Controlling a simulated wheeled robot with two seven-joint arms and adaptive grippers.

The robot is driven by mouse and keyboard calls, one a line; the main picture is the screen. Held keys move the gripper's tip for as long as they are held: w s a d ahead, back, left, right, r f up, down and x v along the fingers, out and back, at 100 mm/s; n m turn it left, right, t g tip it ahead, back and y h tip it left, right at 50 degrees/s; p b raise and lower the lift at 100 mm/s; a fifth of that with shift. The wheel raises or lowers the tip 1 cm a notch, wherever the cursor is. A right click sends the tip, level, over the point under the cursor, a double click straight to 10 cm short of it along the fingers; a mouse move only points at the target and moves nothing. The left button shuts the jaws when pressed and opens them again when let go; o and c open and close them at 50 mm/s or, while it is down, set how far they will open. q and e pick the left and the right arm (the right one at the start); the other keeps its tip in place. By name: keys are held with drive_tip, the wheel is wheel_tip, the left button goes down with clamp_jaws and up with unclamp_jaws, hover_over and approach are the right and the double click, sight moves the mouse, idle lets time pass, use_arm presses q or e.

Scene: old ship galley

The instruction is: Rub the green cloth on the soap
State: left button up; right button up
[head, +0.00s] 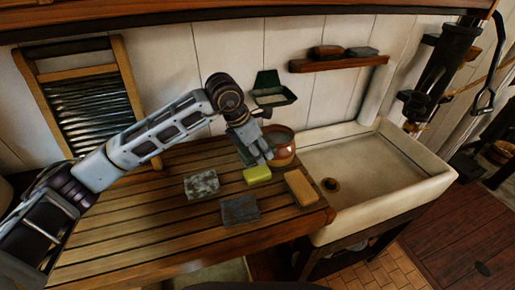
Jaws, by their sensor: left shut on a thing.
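The green cloth (257,175) looks like a small yellow-green block low over the slatted wooden counter. My left gripper (260,158) reaches down from above and is shut on it, with the cloth at its fingertips. Whether the cloth touches the counter I cannot tell. I cannot pick out the soap for sure; a dark green wall dish (266,78) with a pale inside hangs behind the gripper, and its contents are too small to make out. My right gripper is not in view.
A brown pot (283,150) stands just behind the gripper. A marbled grey block (201,184), a dark grey block (239,209) and a tan block (300,187) lie around the cloth. A sink (385,165) is at right. A wall shelf (335,64) holds two blocks. A washboard (92,105) leans at left.

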sight(261, 170)
use_arm(q)
drive_tip(key=shift+f, duration=0.15)
drive_tip(key=shift+f, duration=0.55)
drive_tip(key=shift+f+b, duration=0.85)
drive_tip(key=shift+f, duration=1.5)
drive_tip(key=shift+b, duration=0.3)
drive_tip(key=shift+f+b, duration=0.4)
drive_tip(key=shift+f, duration=0.1)
drive_tip(key=shift+r, duration=0.1)
